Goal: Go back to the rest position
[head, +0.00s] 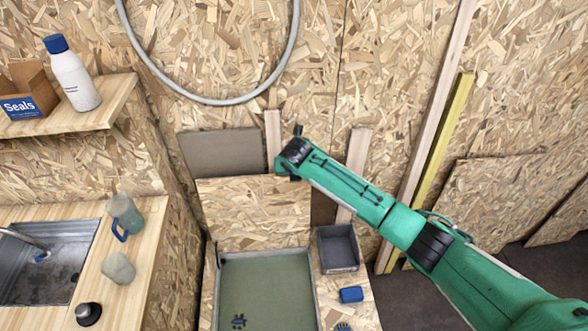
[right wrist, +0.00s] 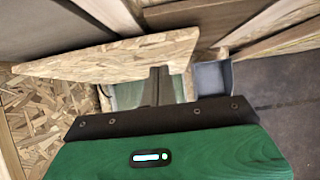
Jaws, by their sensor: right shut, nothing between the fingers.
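My right arm (head: 350,190), green with black joints, reaches in from the lower right of the head view. Its dark wrist end (head: 294,154) is high in front of the board wall, above and behind the workbench. In the right wrist view the dark fingers of my right gripper (right wrist: 158,84) are together, with nothing held between them. They point toward the green mat and chipboard panel beyond. My left gripper is in neither view.
An upright chipboard panel (head: 250,215) stands behind the mat. At left are a sink counter (head: 150,230) and a shelf (head: 110,105) with a bottle (head: 72,75).

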